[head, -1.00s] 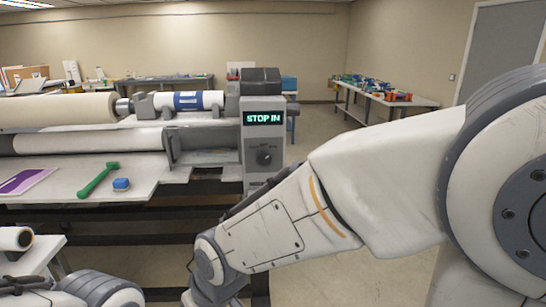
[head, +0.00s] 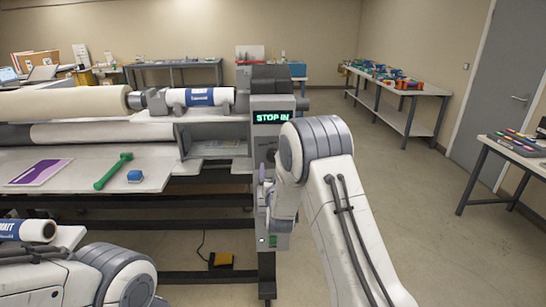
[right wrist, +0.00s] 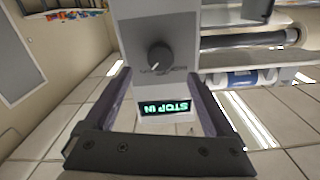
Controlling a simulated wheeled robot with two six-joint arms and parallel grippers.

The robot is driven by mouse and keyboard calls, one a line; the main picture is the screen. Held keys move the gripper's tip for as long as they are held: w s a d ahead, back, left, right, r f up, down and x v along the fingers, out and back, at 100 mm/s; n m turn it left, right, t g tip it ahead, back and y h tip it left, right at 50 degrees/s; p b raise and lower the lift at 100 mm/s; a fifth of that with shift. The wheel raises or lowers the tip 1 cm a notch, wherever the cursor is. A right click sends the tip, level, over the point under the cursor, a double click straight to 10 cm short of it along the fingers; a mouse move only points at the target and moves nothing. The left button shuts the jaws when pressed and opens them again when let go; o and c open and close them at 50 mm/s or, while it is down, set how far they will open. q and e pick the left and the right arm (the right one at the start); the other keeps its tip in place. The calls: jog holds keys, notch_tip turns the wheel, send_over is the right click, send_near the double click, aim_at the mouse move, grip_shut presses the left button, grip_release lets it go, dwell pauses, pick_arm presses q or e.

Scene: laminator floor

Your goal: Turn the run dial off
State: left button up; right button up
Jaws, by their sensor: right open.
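The run dial (right wrist: 160,57) is a dark round knob on the grey control box (head: 271,103). In the right wrist view its pale mark points to the lower left of the picture. The green display (head: 271,117) reads "STOP IN" and appears upside down in the right wrist view (right wrist: 165,106). My right gripper (right wrist: 158,76) is open and empty, facing the panel, with its fingers apart on either side of the dial and display. I cannot tell any contact. My left gripper is out of view.
The laminator table (head: 155,168) holds a green tool (head: 113,172), a blue block (head: 135,176) and a purple sheet (head: 38,172). A yellow pedal (head: 221,260) lies on the floor below. The floor on the right is open, with a side table (head: 515,160) beyond.

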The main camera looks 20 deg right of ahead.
aim_at(273, 158)
jog(key=p+x, duration=0.2)
jog(key=x, duration=0.6)
jog(key=shift+w+p, duration=0.2)
jog(key=shift+p, duration=0.2)
jog(key=c, duration=1.4)
jog(key=shift+f, duration=0.1)
